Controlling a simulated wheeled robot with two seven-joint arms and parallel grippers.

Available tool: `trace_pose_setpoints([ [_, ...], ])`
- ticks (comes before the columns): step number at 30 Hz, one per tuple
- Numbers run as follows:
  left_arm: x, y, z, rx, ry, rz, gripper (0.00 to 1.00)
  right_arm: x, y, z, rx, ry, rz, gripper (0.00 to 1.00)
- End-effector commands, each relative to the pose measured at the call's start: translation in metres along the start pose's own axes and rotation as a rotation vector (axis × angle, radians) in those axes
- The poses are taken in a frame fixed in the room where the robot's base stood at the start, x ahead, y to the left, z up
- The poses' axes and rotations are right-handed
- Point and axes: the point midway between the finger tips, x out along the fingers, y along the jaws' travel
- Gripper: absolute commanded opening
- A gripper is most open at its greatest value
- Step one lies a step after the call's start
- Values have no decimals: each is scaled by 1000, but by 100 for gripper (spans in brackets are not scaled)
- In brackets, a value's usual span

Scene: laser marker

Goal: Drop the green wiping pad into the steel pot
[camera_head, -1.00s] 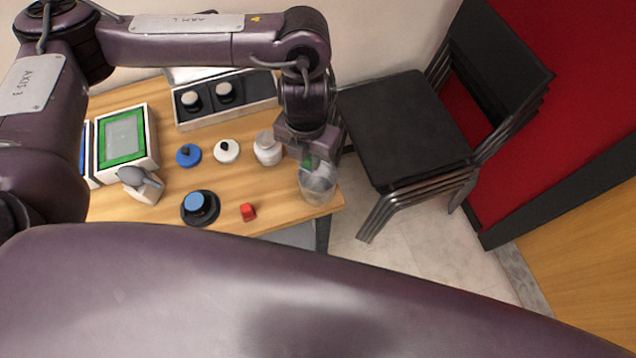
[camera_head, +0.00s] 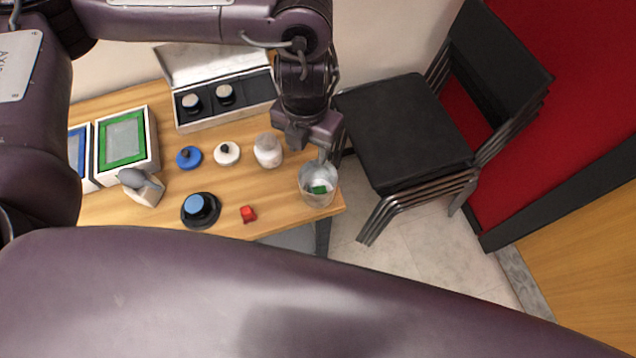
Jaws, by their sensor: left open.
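The steel pot (camera_head: 309,198) stands near the right front corner of the wooden table. The small green wiping pad (camera_head: 319,189) lies inside the pot, seen through its open top. My left gripper (camera_head: 312,152) is open and empty, just behind and above the pot's rim. Its fingers are partly hidden by the gripper body and are hard to make out. My right gripper is not in view.
Stacked black chairs (camera_head: 400,130) stand to the right.

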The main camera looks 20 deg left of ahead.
Motion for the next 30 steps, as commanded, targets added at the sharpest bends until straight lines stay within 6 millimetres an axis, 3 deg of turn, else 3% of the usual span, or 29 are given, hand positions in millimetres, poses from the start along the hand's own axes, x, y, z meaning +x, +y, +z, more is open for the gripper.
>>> trace_pose_setpoints([
  [3,-16,1,1,1,-4,2,47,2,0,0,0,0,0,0],
  [9,-31,0,0,-1,-1,1,47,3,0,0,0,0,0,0],
  [30,-32,0,0,0,1,0,47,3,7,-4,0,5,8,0],
])
